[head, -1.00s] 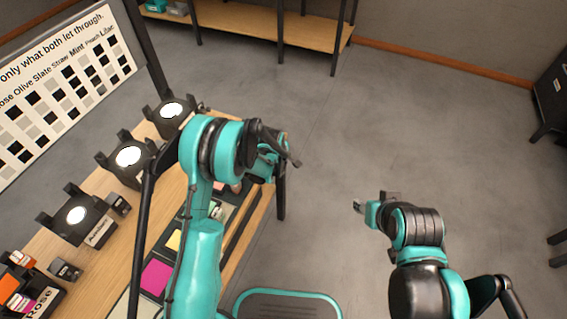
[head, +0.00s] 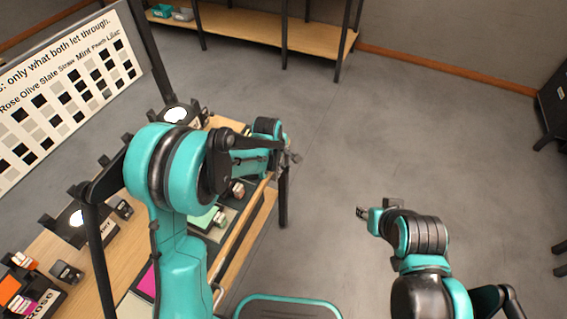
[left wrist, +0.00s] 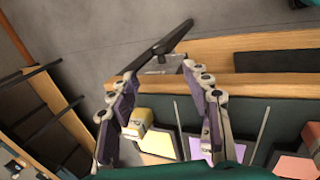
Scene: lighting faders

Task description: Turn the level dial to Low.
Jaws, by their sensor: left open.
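I cannot make out a level dial in either view. Small dark boxes sit beside the lamps on the table; one (head: 67,271) is at the lower left, too small to read. My left gripper (head: 288,157) is over the table's right edge in the head view. In the left wrist view its two purple-padded fingers (left wrist: 163,95) are spread apart with nothing held.
The wooden table (head: 45,245) carries lamps (head: 77,217) and coloured tiles, including a yellow tile (left wrist: 158,143). A chart board (head: 65,95) stands behind it. A shelf (head: 265,35) is at the back. The floor (head: 420,130) is clear to the right.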

